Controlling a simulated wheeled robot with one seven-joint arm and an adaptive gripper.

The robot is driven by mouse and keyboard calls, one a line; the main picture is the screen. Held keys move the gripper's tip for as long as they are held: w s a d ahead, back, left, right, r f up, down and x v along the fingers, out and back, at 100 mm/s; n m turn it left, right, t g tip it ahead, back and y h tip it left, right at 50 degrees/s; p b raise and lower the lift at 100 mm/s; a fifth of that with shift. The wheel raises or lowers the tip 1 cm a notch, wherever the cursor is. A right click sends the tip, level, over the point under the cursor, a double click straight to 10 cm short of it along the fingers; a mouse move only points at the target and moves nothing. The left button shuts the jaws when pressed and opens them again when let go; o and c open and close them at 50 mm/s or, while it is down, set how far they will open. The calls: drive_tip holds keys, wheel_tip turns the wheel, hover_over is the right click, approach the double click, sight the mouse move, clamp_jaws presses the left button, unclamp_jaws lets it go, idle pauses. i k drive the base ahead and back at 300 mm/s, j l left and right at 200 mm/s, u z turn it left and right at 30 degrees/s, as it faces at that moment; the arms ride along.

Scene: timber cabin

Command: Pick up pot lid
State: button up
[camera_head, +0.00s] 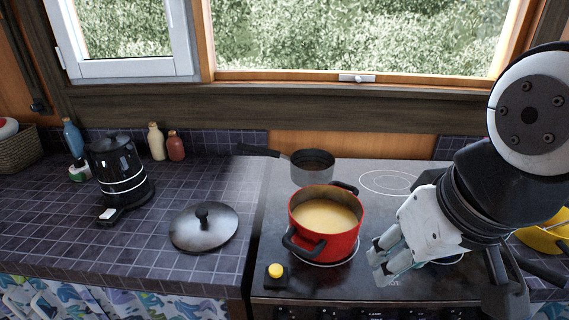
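The pot lid (203,229) is a grey metal disc with a black knob on top. It lies flat, knob up, on the dark tiled counter left of the stove. My gripper (381,269) is over the right part of the stove, to the right of the red pot and well apart from the lid. Its pale fingers point down and to the left. I cannot make out a clear gap between the fingertips. No held thing shows.
The red pot (343,245) with pale soup stands on the stove (305,279) between my gripper and the lid. A saucepan (312,172) is behind it, its handle reaching left. A black kettle (119,170) and bottles (156,142) stand at left. Something yellow (546,238) is at far right.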

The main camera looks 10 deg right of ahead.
sight(204, 226)
drive_tip(key=i+j, duration=0.1)
drive_tip(key=j, duration=0.95)
drive_tip(key=i+j+u, duration=0.1)
drive_tip(key=j, duration=0.4)
drive_tip(key=i+j, duration=0.15)
drive_tip(key=j, duration=0.4)
drive_tip(key=i+j, duration=0.1)
drive_tip(key=i, duration=0.25)
